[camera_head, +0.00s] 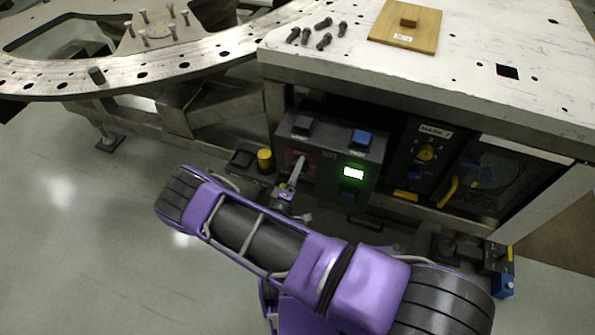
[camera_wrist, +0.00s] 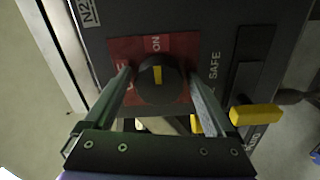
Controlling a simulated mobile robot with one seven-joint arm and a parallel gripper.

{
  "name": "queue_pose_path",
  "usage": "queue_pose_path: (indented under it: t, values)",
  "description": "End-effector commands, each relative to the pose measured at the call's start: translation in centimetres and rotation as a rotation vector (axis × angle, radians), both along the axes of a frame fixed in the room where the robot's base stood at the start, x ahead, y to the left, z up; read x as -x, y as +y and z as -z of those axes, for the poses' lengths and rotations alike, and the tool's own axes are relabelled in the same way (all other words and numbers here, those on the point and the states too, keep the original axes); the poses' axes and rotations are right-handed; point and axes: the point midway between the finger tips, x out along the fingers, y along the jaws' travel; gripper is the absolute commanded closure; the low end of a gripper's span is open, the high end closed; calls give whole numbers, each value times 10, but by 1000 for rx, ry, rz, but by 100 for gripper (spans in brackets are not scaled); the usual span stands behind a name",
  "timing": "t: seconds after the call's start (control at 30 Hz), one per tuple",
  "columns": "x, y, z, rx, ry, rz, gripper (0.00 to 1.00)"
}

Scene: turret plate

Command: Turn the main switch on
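The main switch (camera_wrist: 159,82) is a round dark knob with a short yellow mark, on a red plate (camera_wrist: 180,45) lettered ON. In the wrist view the mark points up the picture, toward ON. The lettering left of the knob is partly hidden by a finger. My gripper (camera_wrist: 160,72) has one finger at each side of the knob, tips very close to its edges; whether they press on it I cannot tell. In the head view my gripper (camera_head: 298,162) reaches to the red plate on the control box (camera_head: 325,158), and the knob is hidden.
The white tabletop (camera_head: 470,45) overhangs the box. A yellow selector (camera_head: 426,152) is farther right. Open floor (camera_head: 70,220) lies left.

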Motion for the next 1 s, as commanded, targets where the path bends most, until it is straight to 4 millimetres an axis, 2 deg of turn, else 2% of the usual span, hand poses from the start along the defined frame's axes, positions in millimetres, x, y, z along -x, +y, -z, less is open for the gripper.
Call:
queue_pose_path:
  t: [0.3,0.47,1.0]
  values:
    - [1,0,0,2,1,0,0]
    - [15,6,0,2,2,0,0]
    - [132,49,1,1,2,-3,0]
